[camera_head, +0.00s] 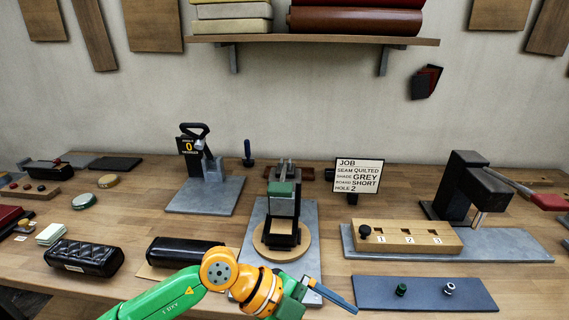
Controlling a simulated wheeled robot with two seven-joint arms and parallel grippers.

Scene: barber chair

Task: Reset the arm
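My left arm, green and orange, comes in from the bottom left, and its wrist (262,290) is in front of the small black chair. My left gripper (318,290) points right, low at the bottom edge; a long blue-grey piece shows at its end, and I cannot tell how its fingers stand. The small chair (283,210), with a green block on its back, stands on a round wooden disc (300,245) on a grey plate. A job sign (359,175) reads seam quilted, shade grey, board short, hole 2. My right gripper is not in view.
A wooden block (400,238) with numbered holes 1, 2, 3 holds a black knob at its left. A dark press (465,190) stands behind it. A blue mat (425,293) bears two small pegs. A counter (188,144) reads 0. Black pads (84,256) (185,250) lie at left.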

